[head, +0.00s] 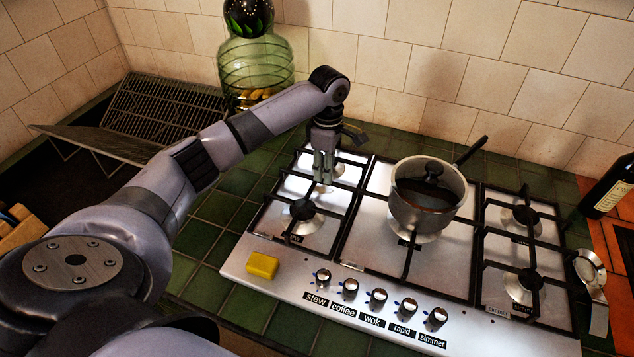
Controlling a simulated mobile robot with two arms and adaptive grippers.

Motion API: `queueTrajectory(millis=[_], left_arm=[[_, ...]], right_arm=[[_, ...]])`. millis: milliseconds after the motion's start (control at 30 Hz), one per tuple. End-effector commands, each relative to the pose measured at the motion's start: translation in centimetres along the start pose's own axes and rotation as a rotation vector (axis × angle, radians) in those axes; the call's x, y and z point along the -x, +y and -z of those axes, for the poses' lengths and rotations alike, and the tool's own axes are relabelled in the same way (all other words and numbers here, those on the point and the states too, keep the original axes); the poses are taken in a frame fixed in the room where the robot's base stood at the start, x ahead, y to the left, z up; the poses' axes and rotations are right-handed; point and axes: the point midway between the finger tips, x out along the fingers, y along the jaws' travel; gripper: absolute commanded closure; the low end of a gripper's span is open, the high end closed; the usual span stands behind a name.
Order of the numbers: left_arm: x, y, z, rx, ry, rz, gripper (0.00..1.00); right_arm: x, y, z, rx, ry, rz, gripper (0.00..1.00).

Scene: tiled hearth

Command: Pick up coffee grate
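The stove (300,277) has three black grates over its steel top. The left grate (272,196) lies flat over two burners. Its label is too small to read, but one knob label on the front panel reads "coffee" (342,310). My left gripper (323,182) points down over the middle of the left grate, near its crossbars. Its fingers look close together; whether they touch or grip a bar cannot be told. My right gripper is not in view.
A steel pot (420,212) with a black handle stands on the middle grate, right of my gripper. A yellow sponge (262,265) lies on the stove's front left. A green glass jar (255,75), drying rack (165,105) and dark bottle (612,188) stand around. Green tiles left of the stove are clear.

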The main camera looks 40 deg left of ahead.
Motion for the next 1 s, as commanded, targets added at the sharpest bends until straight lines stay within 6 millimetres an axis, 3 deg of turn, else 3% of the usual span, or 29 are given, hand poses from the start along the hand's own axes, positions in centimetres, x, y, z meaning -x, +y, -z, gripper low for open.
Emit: queueTrajectory(millis=[267,600,867,1000], left_arm=[[-2.1,0.1,0.0,0.001,0.0,0.001,0.7],[-6.5,0.7,0.0,0.0,0.001,0.0,0.7],[-6.8,0.7,-0.1,-0.001,0.001,-0.001,0.7],[-6.8,0.8,-0.1,-0.001,0.001,-0.001,0.79]], right_arm=[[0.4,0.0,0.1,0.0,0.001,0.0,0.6],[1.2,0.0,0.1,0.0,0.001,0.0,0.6],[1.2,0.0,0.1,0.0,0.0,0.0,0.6],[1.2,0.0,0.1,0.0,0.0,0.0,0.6]])
